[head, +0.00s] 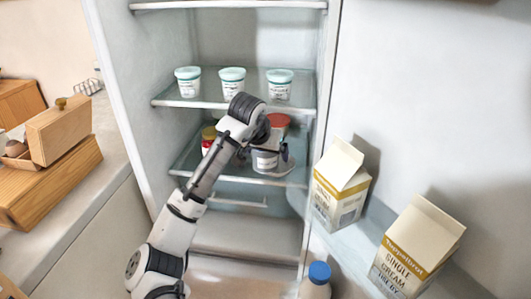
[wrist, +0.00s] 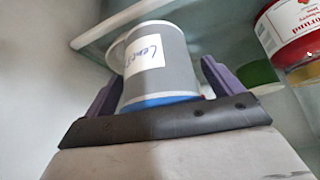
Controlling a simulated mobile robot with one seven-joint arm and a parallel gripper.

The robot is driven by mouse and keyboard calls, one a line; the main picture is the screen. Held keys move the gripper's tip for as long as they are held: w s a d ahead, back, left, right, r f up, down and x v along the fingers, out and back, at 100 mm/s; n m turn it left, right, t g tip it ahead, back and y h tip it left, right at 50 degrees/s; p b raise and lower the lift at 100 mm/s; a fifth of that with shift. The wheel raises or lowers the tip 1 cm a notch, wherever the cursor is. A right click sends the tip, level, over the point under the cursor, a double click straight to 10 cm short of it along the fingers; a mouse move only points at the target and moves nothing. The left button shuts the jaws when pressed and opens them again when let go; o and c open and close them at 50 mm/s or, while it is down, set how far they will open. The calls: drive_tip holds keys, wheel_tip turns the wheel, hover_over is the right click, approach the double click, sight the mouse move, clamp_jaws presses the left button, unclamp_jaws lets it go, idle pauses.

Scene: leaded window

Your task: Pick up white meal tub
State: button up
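A whitish-grey tub with a blue lid and a handwritten white label (wrist: 178,55) stands between my gripper's fingers in the wrist view. In the head view this tub (head: 265,161) is on the fridge's middle shelf, partly hidden by my arm. My gripper (wrist: 162,72) has one dark purple finger on each side of the tub. A narrow gap shows at the right finger; contact at the left finger is unclear. In the head view my gripper (head: 284,158) is at that shelf, its fingers mostly hard to make out. The tub's far side is hidden.
Three white tubs with teal lids (head: 232,82) stand on the shelf above. A red jar (head: 207,146) is left of the tub, and a red-lidded container (head: 279,121) is close behind. Cream cartons (head: 340,187) and a blue-capped bottle (head: 317,281) stand in the door.

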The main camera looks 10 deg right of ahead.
drive_tip(key=c, duration=1.2)
drive_tip(key=shift+r, duration=0.1)
